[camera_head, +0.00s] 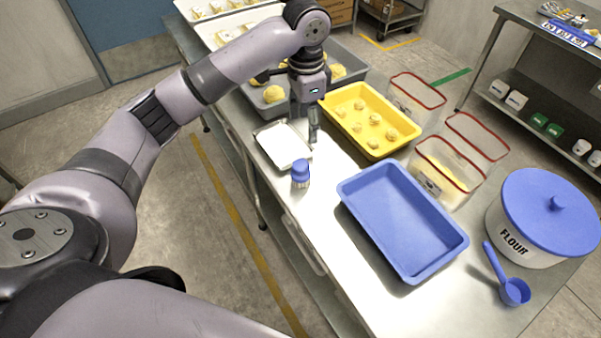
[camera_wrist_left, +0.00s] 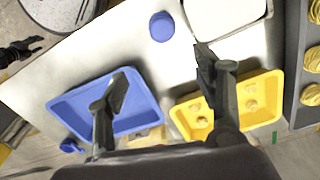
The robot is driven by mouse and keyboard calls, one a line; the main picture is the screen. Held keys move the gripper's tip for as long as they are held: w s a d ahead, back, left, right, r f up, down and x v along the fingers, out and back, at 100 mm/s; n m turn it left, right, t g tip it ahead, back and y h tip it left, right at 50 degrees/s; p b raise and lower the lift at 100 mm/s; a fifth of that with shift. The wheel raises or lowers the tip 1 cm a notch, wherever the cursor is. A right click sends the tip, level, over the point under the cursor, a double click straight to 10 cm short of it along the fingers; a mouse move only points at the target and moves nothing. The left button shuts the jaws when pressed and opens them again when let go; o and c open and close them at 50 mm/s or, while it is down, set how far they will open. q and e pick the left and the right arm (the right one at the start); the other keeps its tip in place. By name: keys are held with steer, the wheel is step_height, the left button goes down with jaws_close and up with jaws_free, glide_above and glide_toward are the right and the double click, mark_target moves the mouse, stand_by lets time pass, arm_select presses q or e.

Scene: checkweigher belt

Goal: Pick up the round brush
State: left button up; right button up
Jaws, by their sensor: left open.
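The round brush (camera_head: 300,173) stands upright on the steel table, with a blue top and a paler lower part. In the left wrist view the brush (camera_wrist_left: 161,26) shows from above as a blue disc. My left gripper (camera_head: 308,136) hangs above the table behind the brush, pointing down, between the white tray and the yellow tray. In the left wrist view the left gripper's fingers (camera_wrist_left: 160,76) are wide apart with nothing between them; the brush lies beyond them. A dark claw-like part at the left edge there looks like my right gripper (camera_wrist_left: 22,49); its jaws are too small to judge.
A small white tray (camera_head: 272,134) is close behind the brush. A blue tray (camera_head: 366,205) is to its right, and a yellow tray (camera_head: 331,112) of dough pieces is farther back. Clear bins (camera_head: 436,182), a flour tub (camera_head: 519,252) and a blue scoop (camera_head: 515,291) stand right.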

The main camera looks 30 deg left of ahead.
arm_select(q)
steer(key=r, duration=0.1)
steer(key=p, duration=0.3)
glide_above(301, 164)
steer(key=f, duration=1.1)
steer(key=shift+w+f, duration=0.15)
steer(key=shift+w, duration=0.15)
steer(key=f, duration=0.1)
steer(key=f+p, duration=0.1)
steer(key=f, duration=0.2)
steer(key=shift+s+f+p, duration=0.3)
steer(key=shift+f, duration=0.45)
steer(key=c, duration=1.3)
